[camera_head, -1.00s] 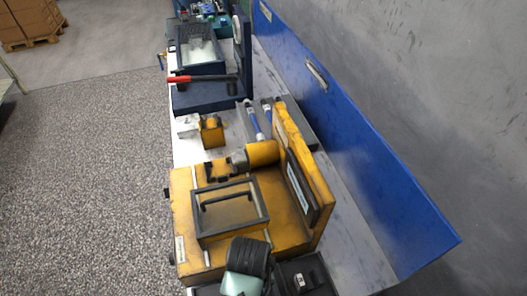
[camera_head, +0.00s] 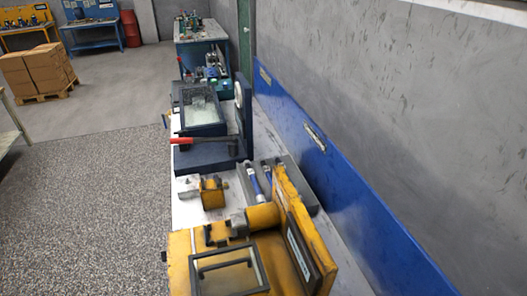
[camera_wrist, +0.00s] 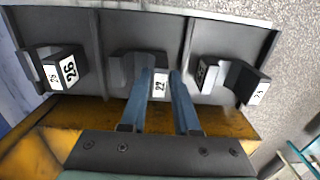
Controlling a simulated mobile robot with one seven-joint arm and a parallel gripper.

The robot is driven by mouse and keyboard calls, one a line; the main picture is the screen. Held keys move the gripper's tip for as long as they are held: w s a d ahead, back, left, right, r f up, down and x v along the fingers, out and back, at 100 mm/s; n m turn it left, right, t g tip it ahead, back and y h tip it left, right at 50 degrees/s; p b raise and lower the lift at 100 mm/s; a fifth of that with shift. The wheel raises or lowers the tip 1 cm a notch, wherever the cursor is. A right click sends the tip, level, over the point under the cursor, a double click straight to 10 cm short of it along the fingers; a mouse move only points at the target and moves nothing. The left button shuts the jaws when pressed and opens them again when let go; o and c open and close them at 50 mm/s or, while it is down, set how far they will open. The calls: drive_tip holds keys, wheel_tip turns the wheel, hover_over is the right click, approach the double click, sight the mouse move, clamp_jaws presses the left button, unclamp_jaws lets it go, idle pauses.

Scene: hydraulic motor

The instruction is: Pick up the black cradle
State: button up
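In the wrist view, a dark tray with three compartments (camera_wrist: 100,35) holds black cradles with white number labels. The middle black cradle (camera_wrist: 125,68) carries a label reading 22. My gripper (camera_wrist: 163,75) has two blue fingers reaching over this cradle, with a gap between them. The label shows in the gap, and the fingers hide part of the cradle. Whether they touch it I cannot tell. The left black cradle (camera_wrist: 65,70) is labelled 26; the right black cradle (camera_wrist: 243,80) has a label that is hard to read. The head view shows neither gripper nor cradles.
A yellow machine (camera_head: 185,245) with a framed window stands on the bench beside the tray. A dark blue machine (camera_head: 195,150) with a red-handled lever (camera_head: 192,141) stands farther back. A blue backboard (camera_head: 340,190) runs along the wall.

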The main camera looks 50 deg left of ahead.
clamp_jaws()
drive_tip(key=shift+r, duration=0.1)
idle(1.0)
